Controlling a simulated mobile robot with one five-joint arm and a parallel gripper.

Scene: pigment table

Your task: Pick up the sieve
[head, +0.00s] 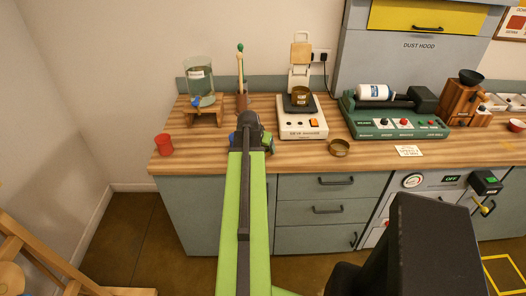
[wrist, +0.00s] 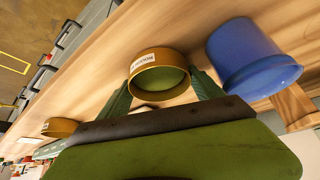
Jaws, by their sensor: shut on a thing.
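A round brass-coloured sieve (wrist: 158,84) with a white label and a greenish inside sits between the two green fingers of my gripper (wrist: 160,76) in the wrist view. The fingers press on its opposite sides, so my gripper is shut on it. I cannot tell whether it is clear of the wooden counter. In the head view my gripper (head: 250,143) is at the counter's front edge, and my own arm hides the sieve there.
A blue cup (wrist: 250,58) stands close beside the right finger in the wrist view. A second brass ring (head: 339,148) lies on the counter (head: 290,160) to the right. A red cup (head: 165,145) is at the left. A white sieve shaker (head: 303,118) stands behind.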

